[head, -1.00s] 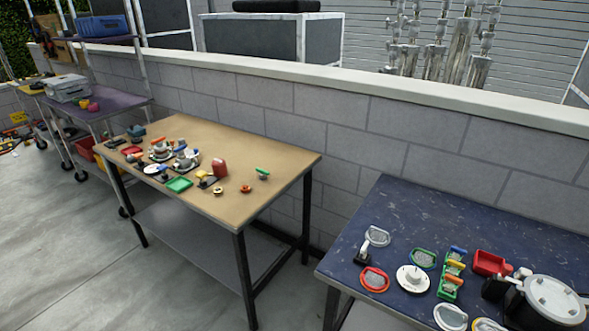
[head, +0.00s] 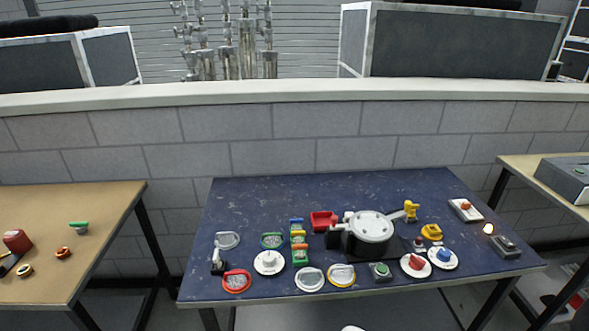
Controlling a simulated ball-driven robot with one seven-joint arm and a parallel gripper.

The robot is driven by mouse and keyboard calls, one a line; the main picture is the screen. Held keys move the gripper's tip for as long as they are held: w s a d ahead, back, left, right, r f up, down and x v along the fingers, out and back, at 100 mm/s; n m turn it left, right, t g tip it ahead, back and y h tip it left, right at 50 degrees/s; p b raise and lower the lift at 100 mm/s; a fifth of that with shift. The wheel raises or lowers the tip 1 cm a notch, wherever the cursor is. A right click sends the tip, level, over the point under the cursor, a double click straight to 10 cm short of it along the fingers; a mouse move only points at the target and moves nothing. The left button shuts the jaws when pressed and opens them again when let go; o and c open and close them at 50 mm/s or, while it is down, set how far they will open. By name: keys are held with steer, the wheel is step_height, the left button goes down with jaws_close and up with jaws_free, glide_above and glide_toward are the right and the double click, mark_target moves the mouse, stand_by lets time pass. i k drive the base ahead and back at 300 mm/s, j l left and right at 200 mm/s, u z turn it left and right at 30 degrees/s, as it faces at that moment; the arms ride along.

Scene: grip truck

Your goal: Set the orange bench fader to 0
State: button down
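I cannot pick out the orange bench fader for certain. On the blue bench (head: 330,195), a row of small blocks with blue, orange and green parts (head: 298,241) stands left of centre; its orange part is in the middle. A pale box with a red-orange knob (head: 465,209) lies near the right end. Both are too small to read any scale or setting. My gripper is not in view; only a white rounded bit shows at the bottom edge, and I cannot tell what it is.
A pot-like appliance with a grey round lid (head: 372,226) stands mid-bench. Round dials, including a red-knobbed one (head: 414,265), and ring handles, one red (head: 236,281), line the front. A tan bench (head: 75,215) is at left, another (head: 530,170) at right, with gaps between.

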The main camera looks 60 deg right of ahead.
mark_target(465, 205)
steer(key=z, duration=2.25)
